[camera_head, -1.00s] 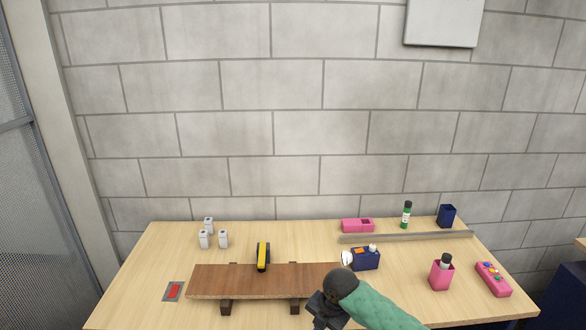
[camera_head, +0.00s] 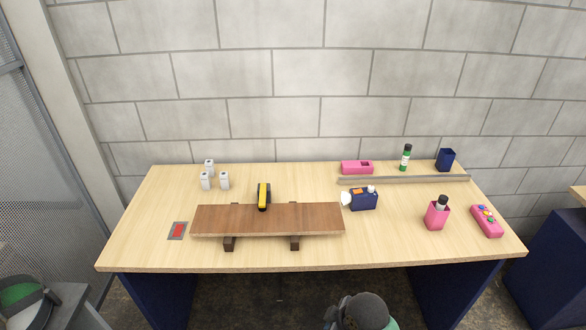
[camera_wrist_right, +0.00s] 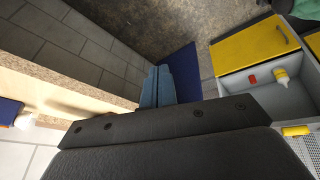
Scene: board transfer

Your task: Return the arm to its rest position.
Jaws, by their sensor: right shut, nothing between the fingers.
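My right arm shows at the bottom edge of the head view as a dark rounded wrist part with a little green sleeve, in front of the table and clear of its front edge. In the right wrist view my right gripper (camera_wrist_right: 158,88) has its two blue-grey fingers together, with nothing between them. It points past the table's edge toward the floor and a blue panel. My left gripper is not in view. The brown board (camera_head: 268,219) lies on dark supports on the table (camera_head: 380,250), with a yellow-and-black tool (camera_head: 264,197) on its back edge.
Left on the table are white containers (camera_head: 206,180) and a red-and-grey plate (camera_head: 177,231). The wrist view shows a grey bin (camera_wrist_right: 260,85) with a yellow panel.

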